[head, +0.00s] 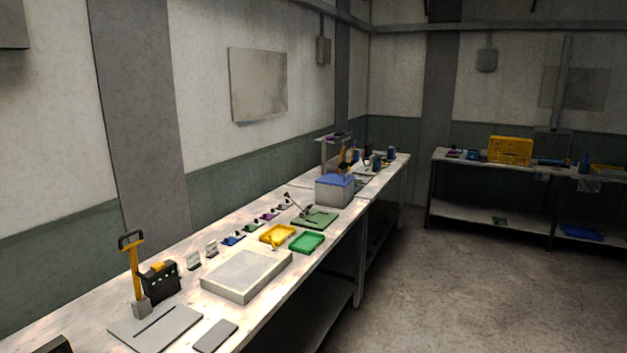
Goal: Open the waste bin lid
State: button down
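A light grey box (333,194) with a blue top (336,180) stands upright on the long bench, past the coloured trays. It is the only bin-like thing I see, but I cannot tell for sure that it is the waste bin. Its blue top looks flat and seems to cover the box. A stand or tool behind it partly overlaps it in view. My gripper is not in the head view.
The long bench (80,325) runs along the left wall. It holds a yellow-handled press (133,270), a black box (160,281), a large pale slab (246,273), a yellow tray (277,234) and a green tray (306,242). Floor (440,280) at right is clear.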

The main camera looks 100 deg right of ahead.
aim_at(335, 179)
jog(key=u, duration=1.15)
jog(key=i, duration=0.75)
jog(key=z, duration=4.75)
jog(key=i, duration=0.5)
jog(key=z, duration=0.75)
jog(key=i, duration=1.15)
